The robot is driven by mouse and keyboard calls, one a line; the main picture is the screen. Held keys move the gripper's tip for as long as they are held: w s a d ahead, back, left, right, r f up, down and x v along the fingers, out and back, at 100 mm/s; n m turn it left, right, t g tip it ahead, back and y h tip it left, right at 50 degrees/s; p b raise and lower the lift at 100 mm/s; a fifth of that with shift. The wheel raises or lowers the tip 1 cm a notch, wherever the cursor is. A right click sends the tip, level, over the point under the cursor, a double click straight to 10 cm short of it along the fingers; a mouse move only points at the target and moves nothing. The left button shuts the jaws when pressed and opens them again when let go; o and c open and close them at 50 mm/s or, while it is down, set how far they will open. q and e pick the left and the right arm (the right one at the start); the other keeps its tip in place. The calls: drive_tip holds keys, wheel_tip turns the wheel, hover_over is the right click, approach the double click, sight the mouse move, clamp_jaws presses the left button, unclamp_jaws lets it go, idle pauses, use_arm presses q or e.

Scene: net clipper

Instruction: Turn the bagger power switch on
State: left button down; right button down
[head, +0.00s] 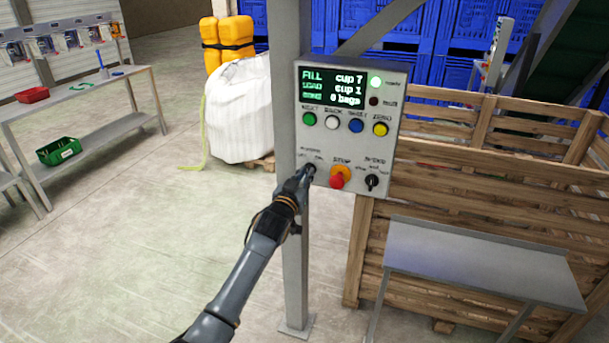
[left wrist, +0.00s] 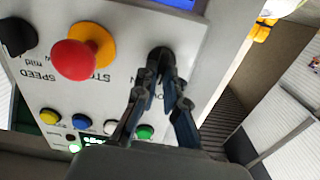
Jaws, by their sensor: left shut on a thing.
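The bagger control box (head: 347,149) is a grey panel on a post. Its black power switch (head: 309,169) is at the lower left, left of the red stop button (head: 338,177). My left gripper (head: 303,177) is at that switch. In the left wrist view the panel appears upside down, and the fingers (left wrist: 161,66) are closed around the black power switch knob (left wrist: 161,53). The fingers hide much of the knob, so I cannot tell which way it points. My right gripper is not in view.
The display (head: 331,86) is lit and the green lamp (head: 375,81) glows. A black speed knob (head: 372,181) sits right of the stop button. Coloured buttons sit above. A grey table (head: 480,262) and wooden crate (head: 500,165) stand to the right.

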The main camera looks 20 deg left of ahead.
use_arm(q)
drive_tip(key=shift+d+f+m, duration=0.1)
drive_tip(key=shift+m, duration=1.85)
drive_tip(key=shift+d+f+m, duration=0.1)
drive_tip(key=shift+m, duration=2.15)
drive_tip(key=c, duration=1.4)
unclamp_jaws()
drive_tip(key=shift+r, duration=0.1)
drive_tip(key=shift+s, duration=0.1)
drive_tip(key=s, duration=1.2)
drive_tip(key=shift+a, duration=0.2)
drive_tip(key=shift+w, duration=0.1)
